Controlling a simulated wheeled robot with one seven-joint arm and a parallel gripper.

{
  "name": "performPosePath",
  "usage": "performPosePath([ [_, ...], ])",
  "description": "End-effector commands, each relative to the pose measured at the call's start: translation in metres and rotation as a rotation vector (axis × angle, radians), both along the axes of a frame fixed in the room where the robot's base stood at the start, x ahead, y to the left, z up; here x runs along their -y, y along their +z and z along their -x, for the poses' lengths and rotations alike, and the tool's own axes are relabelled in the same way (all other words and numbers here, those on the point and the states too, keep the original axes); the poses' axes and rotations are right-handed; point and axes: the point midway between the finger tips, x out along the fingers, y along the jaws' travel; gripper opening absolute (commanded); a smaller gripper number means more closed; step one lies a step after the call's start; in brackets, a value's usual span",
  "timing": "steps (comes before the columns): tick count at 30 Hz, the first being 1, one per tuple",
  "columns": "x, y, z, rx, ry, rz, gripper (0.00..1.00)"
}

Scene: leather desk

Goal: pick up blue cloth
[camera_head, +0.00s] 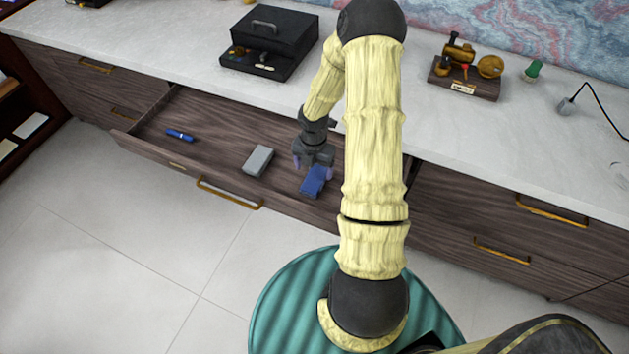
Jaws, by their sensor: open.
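The blue cloth (314,183) is a small folded block in the open wooden drawer (214,132), toward its right end. My gripper (313,168) is open and points down into the drawer. Its fingers are at the cloth's upper part, one on each side as far as I can see. I cannot tell whether they touch the cloth. My arm hides the drawer's right end.
A grey block (258,160) lies in the drawer left of the cloth, and a blue pen-like item (180,135) lies farther left. A black box (270,42) and a wooden stand with brass parts (466,75) stand on the white countertop (165,45).

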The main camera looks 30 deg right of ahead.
Motion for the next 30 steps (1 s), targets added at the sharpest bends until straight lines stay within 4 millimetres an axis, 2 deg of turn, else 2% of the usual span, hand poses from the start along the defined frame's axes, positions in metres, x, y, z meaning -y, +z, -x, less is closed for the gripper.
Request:
performPosePath([
  [5, 0.000, -0.006, 0.000, -0.001, 0.000, -0.001, 0.80],
  [15, 0.004, -0.050, 0.000, -0.001, -0.001, 0.000, 0.80],
  [30, 0.004, -0.052, 0.000, 0.000, -0.001, 0.000, 0.80],
])
